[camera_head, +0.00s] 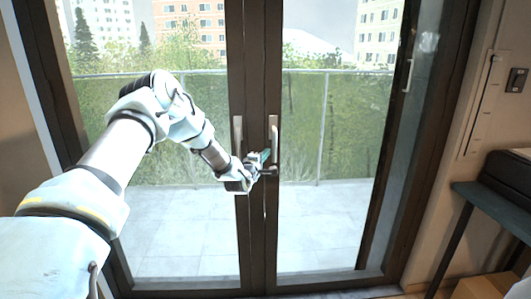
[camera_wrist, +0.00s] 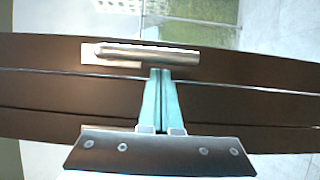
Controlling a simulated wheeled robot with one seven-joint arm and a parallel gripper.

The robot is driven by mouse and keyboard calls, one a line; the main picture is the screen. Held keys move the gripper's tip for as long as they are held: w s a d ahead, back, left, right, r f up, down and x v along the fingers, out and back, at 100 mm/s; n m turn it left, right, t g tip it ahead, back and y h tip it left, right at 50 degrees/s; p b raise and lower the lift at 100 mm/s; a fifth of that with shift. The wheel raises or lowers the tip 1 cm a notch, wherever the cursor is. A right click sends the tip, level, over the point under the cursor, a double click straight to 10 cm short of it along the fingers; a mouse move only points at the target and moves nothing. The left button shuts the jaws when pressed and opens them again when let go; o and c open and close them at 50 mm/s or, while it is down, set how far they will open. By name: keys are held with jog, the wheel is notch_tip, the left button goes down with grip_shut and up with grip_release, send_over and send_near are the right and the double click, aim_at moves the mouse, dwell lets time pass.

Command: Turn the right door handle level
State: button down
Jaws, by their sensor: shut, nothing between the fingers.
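The right door handle (camera_head: 273,132) is a silver lever on the dark stile of the right glass door. In the head view it stands about upright, along the stile. In the wrist view the lever (camera_wrist: 150,54) runs lengthwise along the stile, slightly tilted, with its pale plate behind one end. My gripper (camera_head: 265,155) is at the lower part of this handle. Its teal fingers (camera_wrist: 160,74) are shut together and empty, with the tips right beside the lever's long edge. I cannot tell whether they touch it.
The left door handle (camera_head: 238,135) stands upright on the left door's stile, close to my gripper. A dark side table (camera_head: 478,192) with a black object (camera_head: 508,172) on it stands at the right. A balcony shows through the glass.

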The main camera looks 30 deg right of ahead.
jog(key=shift+f+b, duration=0.15)
jog(key=shift+b, duration=0.2)
jog(key=shift+s+d+n+b, duration=0.1)
jog(key=shift+d+n+b, duration=0.15)
jog(key=shift+b, duration=0.3)
